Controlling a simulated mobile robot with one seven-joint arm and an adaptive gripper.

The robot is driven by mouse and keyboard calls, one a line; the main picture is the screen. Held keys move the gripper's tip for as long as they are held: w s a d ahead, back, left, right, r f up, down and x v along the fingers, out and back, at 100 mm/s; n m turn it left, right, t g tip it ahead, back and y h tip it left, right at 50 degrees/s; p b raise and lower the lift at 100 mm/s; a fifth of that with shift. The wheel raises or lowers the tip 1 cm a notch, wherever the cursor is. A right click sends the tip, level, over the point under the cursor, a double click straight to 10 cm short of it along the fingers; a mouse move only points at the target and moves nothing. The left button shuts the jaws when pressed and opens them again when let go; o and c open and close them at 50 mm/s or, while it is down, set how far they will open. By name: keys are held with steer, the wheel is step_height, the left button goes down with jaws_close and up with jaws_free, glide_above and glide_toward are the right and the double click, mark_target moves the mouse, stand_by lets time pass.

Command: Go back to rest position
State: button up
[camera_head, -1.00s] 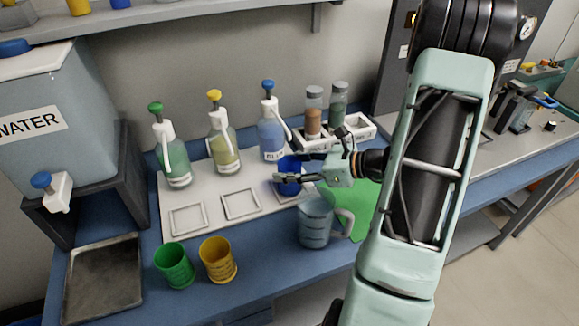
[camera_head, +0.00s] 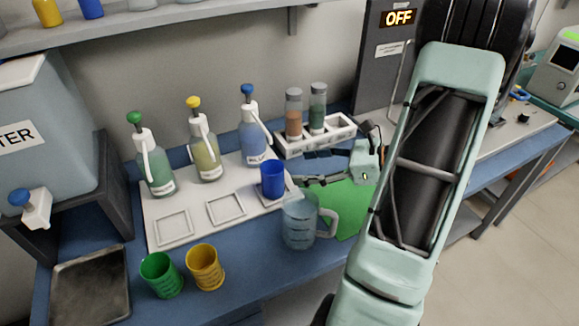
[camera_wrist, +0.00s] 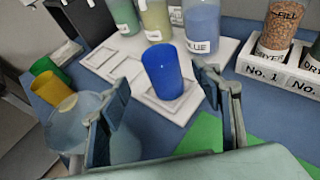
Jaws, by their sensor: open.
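My gripper (camera_head: 325,168) is open and empty, to the right of the blue cup and above the bench. In the wrist view its two fingers (camera_wrist: 165,110) stand apart, with the blue cup (camera_wrist: 163,72) beyond them. The blue cup (camera_head: 272,178) stands upright on the right-hand square of the white tray (camera_head: 190,205), in front of the bottle labelled BLUE (camera_head: 252,135). A clear jug (camera_head: 298,222) stands just below my gripper, on the bench beside the green mat (camera_head: 350,205).
Green (camera_head: 160,275) and yellow (camera_head: 204,267) cups stand at the bench front. A white rack (camera_head: 330,138) holds two vials. A water tank (camera_head: 70,120) is at left. A dark panel (camera_head: 385,60) stands behind my arm.

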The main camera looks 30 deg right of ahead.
steer(key=shift+v, duration=0.85)
steer(key=shift+a+r, duration=0.1)
